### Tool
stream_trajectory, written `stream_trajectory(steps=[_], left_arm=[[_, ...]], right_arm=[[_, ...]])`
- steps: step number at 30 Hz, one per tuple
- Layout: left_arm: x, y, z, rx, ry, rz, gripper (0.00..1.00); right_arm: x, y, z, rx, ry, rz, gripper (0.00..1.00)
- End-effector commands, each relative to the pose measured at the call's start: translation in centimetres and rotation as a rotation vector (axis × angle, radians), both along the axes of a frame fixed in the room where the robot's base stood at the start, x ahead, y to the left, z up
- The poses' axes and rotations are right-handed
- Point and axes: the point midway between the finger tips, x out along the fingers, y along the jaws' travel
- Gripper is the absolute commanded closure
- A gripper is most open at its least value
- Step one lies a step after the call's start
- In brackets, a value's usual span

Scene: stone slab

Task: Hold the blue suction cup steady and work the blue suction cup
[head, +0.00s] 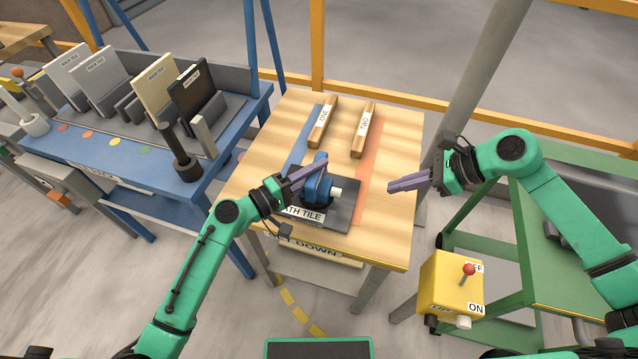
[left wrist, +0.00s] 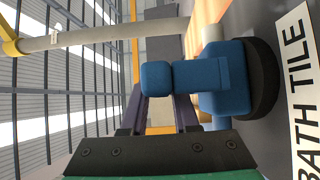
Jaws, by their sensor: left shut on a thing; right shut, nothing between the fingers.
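The blue suction cup (head: 315,186) sits on a dark grey slab labelled bath tile (head: 345,213) on the wooden table. My left gripper (head: 310,174) is shut on the blue suction cup; in the left wrist view its fingers lie behind the blue handle (left wrist: 190,76). The cup's black rubber base (left wrist: 264,80) appears to rest on the tile, and a white knob (head: 336,192) sticks out at its right side. My right gripper (head: 406,183) is shut and empty, to the right of the cup, over the table's right edge.
Two wooden bars, labelled one (head: 322,121) and two (head: 363,130), lie at the table's back over blue and orange strips. A blue rack (head: 150,188) with upright tiles stands left. A yellow switch box (head: 450,288) with a red-knobbed lever stands front right, by a green bench (head: 545,260).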

Motion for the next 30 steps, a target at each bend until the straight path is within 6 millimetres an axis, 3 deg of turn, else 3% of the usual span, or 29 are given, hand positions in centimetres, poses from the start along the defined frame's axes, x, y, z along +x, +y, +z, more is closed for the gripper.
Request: stream_trajectory(steps=[7,17,30], left_arm=[[-0.1,-0.1,-0.2,0.001,0.003,-0.003,1.00],[-0.1,-0.1,-0.2,0.001,0.003,-0.004,1.00],[-0.1,-0.1,-0.2,0.001,0.003,-0.004,1.00]], right_arm=[[-0.5,-1.7,0.0,0.003,0.002,0.003,1.00],[-0.4,-1.4,-0.3,0.004,0.001,0.004,1.00],[1.5,4.5,-6.3,0.008,0.001,0.003,1.00]])
